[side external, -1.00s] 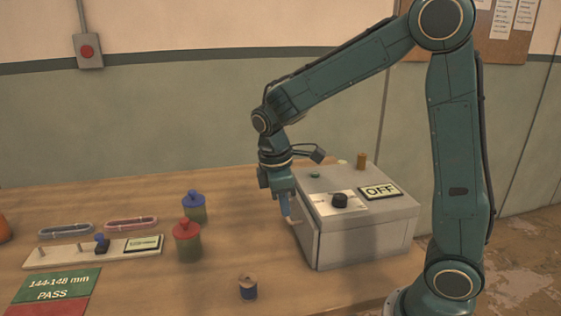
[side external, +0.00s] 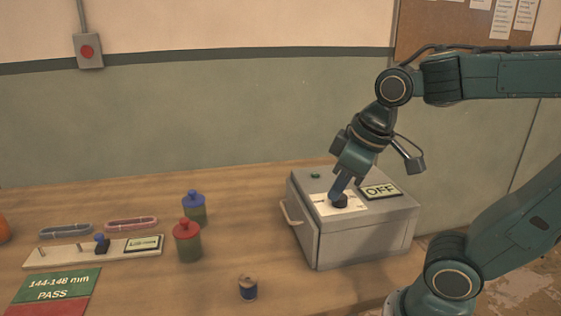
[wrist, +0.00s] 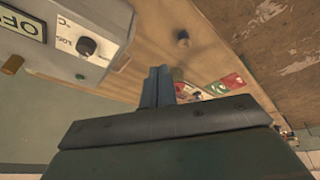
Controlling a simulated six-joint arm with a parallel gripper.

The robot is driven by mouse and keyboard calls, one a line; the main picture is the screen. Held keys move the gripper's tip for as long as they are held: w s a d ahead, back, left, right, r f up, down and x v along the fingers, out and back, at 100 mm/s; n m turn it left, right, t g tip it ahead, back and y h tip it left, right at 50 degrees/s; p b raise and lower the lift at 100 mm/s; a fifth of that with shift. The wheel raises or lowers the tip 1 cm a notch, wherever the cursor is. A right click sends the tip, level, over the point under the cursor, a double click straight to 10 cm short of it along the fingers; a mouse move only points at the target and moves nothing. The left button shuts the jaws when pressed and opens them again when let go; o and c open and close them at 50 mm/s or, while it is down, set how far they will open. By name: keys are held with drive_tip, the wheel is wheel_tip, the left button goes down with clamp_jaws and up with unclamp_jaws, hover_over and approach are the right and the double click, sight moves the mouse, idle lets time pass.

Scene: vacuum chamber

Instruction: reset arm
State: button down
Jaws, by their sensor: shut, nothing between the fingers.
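My gripper (side external: 338,190) hangs above the top of the grey vacuum chamber (side external: 370,240) in the side view, tilted down to the left. Its fingers look closed together and empty in the wrist view (wrist: 157,86). In the side view the fingertips overlap the black knob (side external: 340,201), but in the wrist view the knob (wrist: 86,46) lies well to the left of the fingers, apart from them. The chamber's display (side external: 380,191) reads OFF. Its front door looks shut, with a pale handle (side external: 291,213) on the left side.
On the table stand a red-topped jar (side external: 187,240), a blue-topped jar (side external: 194,207) and a spool (side external: 248,288). A gauge board (side external: 75,255), two oval rings and a green PASS card (side external: 55,284) lie at left. Table between jars and chamber is clear.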

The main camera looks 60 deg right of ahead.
drive_tip(key=shift+s+a+r+m+t, duration=0.15)
drive_tip(key=shift+s+m+t, duration=0.1)
drive_tip(key=shift+s, duration=0.3)
drive_tip(key=shift+s+a+f+m+t, duration=0.15)
drive_tip(key=shift+s+m, duration=0.15)
drive_tip(key=shift+s, duration=0.3)
drive_tip(key=shift+s+a+r+m+t, duration=0.15)
drive_tip(key=shift+s+m+t, duration=0.1)
drive_tip(key=shift+s, duration=0.3)
